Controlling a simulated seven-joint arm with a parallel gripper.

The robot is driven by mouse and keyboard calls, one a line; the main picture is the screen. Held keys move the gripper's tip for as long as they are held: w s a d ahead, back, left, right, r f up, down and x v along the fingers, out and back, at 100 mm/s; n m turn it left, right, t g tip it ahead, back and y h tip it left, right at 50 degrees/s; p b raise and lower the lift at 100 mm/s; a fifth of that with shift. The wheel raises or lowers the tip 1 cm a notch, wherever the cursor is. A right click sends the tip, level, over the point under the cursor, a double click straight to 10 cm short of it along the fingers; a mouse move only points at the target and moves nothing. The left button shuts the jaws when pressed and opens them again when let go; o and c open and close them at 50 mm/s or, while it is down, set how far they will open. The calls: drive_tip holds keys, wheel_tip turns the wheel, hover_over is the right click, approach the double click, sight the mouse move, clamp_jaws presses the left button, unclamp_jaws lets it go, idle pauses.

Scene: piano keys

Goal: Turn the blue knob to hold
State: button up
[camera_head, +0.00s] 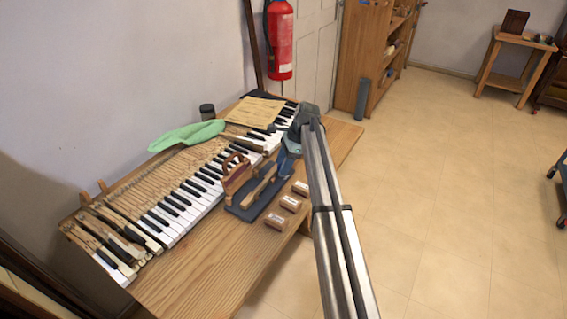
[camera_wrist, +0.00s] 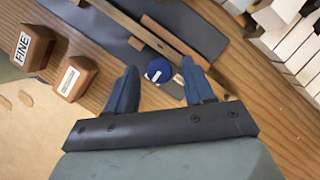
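The blue knob (camera_wrist: 158,70) is a small round cap with a pale mark, and a dark grey part shows beside it. It sits over the wooden bench top in the wrist view. My gripper (camera_wrist: 159,68) is open, with one blue finger on each side of the knob and small gaps between. In the head view my gripper (camera_head: 289,155) is low over the bench near the keys and hides the knob. Of the wooden label blocks, one reads FINE (camera_wrist: 33,47); the label on another block (camera_wrist: 74,78) is too small to read. I cannot make out a "hold" mark.
Several wooden blocks, one of them here (camera_head: 290,203), line the bench's front edge. A dark mat (camera_head: 250,207) carries wooden tools. Piano keys (camera_head: 185,205) run along the bench, with a green cloth (camera_head: 187,136) behind. Bare bench top (camera_head: 215,265) lies at the near left.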

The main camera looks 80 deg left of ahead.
clamp_jaws()
drive_tip(key=shift+a, duration=0.1)
idle(0.3)
drive_tip(key=n, duration=0.2)
drive_tip(key=n+h, duration=0.2)
drive_tip(key=n, duration=0.1)
drive_tip(key=shift+a+n+t, duration=0.25)
drive_tip(key=shift+n+t, duration=0.05)
drive_tip(key=n+h, duration=0.1)
drive_tip(key=n, duration=0.2)
drive_tip(key=n+t, duration=0.1)
drive_tip(key=n, duration=0.2)
drive_tip(key=shift+s+a+t+h, duration=0.1)
drive_tip(key=shift+s+t+h, duration=0.05)
drive_tip(key=shift+t+h, duration=0.2)
drive_tip(key=shift+o, duration=0.5)
unclamp_jaws()
